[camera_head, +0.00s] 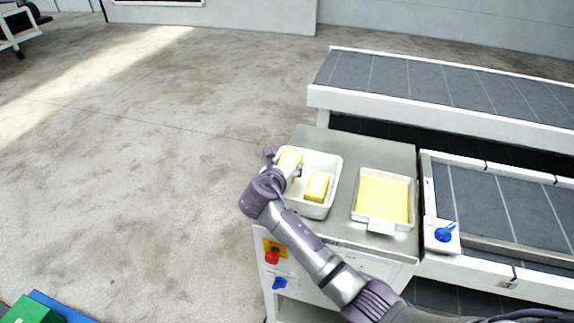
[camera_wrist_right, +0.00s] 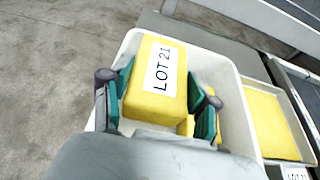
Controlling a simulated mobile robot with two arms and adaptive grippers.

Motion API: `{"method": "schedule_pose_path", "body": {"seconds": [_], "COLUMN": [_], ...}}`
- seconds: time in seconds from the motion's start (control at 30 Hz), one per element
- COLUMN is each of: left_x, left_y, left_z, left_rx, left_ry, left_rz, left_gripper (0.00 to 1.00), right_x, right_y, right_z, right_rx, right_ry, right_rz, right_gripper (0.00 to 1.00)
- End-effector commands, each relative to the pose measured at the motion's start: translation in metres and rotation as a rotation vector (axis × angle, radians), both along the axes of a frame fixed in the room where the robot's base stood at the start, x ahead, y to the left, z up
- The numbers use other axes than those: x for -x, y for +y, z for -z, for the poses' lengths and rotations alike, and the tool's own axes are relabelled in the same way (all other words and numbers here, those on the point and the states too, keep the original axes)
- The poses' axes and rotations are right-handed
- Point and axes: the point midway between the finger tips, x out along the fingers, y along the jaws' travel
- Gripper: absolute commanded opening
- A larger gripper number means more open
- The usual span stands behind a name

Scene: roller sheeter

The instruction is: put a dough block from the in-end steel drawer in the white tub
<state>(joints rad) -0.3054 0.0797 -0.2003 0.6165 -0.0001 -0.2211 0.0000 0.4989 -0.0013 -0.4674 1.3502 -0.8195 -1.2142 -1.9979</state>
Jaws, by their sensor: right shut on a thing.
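My right gripper (camera_wrist_right: 158,100) is shut on a yellow dough block (camera_wrist_right: 155,108) with a white label reading LOT 21. In the head view this dough block (camera_head: 290,158) is over the left part of the white tub (camera_head: 337,172). In the right wrist view the held block is over the tub (camera_wrist_right: 240,125); whether it touches the floor of the tub cannot be told. Another yellow block (camera_head: 317,186) lies inside the tub, mostly hidden behind the gripper in the wrist view. My left gripper is not in view. I cannot identify an open steel drawer.
A shallow white tray with a yellow slab (camera_head: 382,197) sits right of the tub on the steel top (camera_head: 390,153). Grey conveyor belts (camera_head: 440,85) run to the right. A red button (camera_head: 271,258) and blue knob (camera_head: 279,283) are on the front.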

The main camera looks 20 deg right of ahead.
Motion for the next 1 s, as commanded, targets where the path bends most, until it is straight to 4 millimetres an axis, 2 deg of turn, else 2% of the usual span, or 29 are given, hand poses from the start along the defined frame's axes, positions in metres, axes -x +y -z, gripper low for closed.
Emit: {"method": "schedule_pose_path", "body": {"seconds": [0.2, 0.23, 0.4, 0.77, 0.87, 1.0], "left_x": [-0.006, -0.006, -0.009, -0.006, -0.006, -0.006], "left_y": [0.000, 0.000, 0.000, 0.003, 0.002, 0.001], "left_z": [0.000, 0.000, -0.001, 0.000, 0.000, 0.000], "left_rx": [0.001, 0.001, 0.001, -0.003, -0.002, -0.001], "left_ry": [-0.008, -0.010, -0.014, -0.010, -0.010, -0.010], "left_rz": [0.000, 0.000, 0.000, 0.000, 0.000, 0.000], "left_gripper": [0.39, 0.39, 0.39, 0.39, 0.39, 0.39], "right_x": [0.000, 0.000, 0.000, 0.002, 0.010, 0.031], "right_y": [0.000, 0.000, 0.000, 0.002, 0.007, 0.022], "right_z": [-0.001, -0.001, -0.001, 0.000, -0.004, -0.015], "right_rx": [0.000, 0.000, 0.000, -0.001, -0.002, -0.004], "right_ry": [-0.002, -0.002, -0.001, 0.002, 0.000, -0.002], "right_rz": [0.000, 0.000, 0.000, 0.000, -0.001, -0.003], "right_gripper": [0.14, 0.63, 0.89, 0.89, 0.89, 0.89]}}
